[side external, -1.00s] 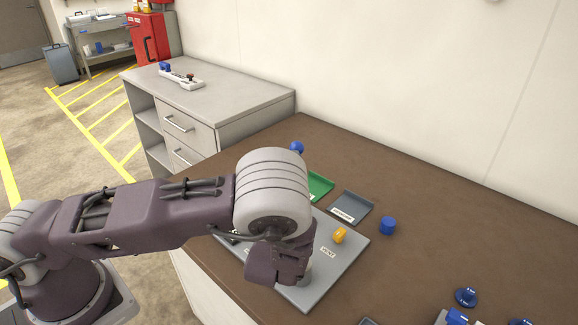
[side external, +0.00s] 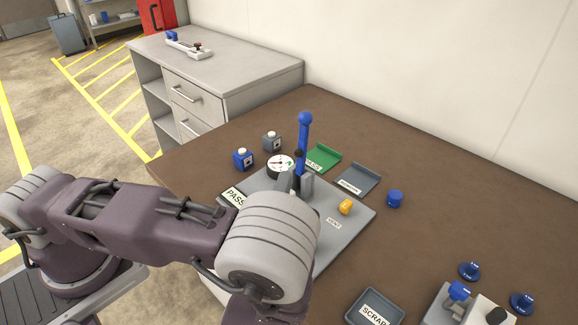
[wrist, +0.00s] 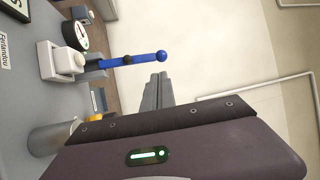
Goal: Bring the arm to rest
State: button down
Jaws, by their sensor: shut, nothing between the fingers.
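My gripper (wrist: 158,82) shows in the wrist view as two grey fingers closed together, empty and clear of every object. In the side external view my arm crosses the lower left and bends down near the bottom edge; the fingers are out of sight there. A grey test board (side external: 347,228) lies on the brown bench, partly hidden by my arm. It carries an upright blue lever (side external: 304,135), a round dial gauge (side external: 280,166) and a yellow knob (side external: 345,207). The lever (wrist: 135,60) and gauge (wrist: 75,35) also show sideways in the wrist view.
Behind the board are a green tray (side external: 325,157) and a grey tray (side external: 360,180). A blue cap (side external: 395,198) stands to the right. A scrap tray (side external: 375,308) and a small fixture with a blue handle (side external: 459,291) are at front right. The bench's right middle is clear.

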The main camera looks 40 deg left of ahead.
jog(key=s+a+r+n+g+y, duration=0.1)
jog(key=s+a+r+n+g, duration=0.35)
jog(key=s+a+g, duration=0.35)
jog(key=s+a+r+n+g+y, duration=0.1)
jog(key=s+a+r+n+g, duration=0.4)
jog(key=a+g, duration=0.4)
jog(key=s+d+r+n+t+h, duration=0.1)
jog(key=s+d+r+t+h, duration=0.3)
jog(key=d+h, duration=0.5)
notch_tip(320, 180, up, 2)
jog(key=s+h, duration=0.2)
jog(key=shift+d+t+h, duration=0.3)
jog(key=shift+t+h, duration=0.1)
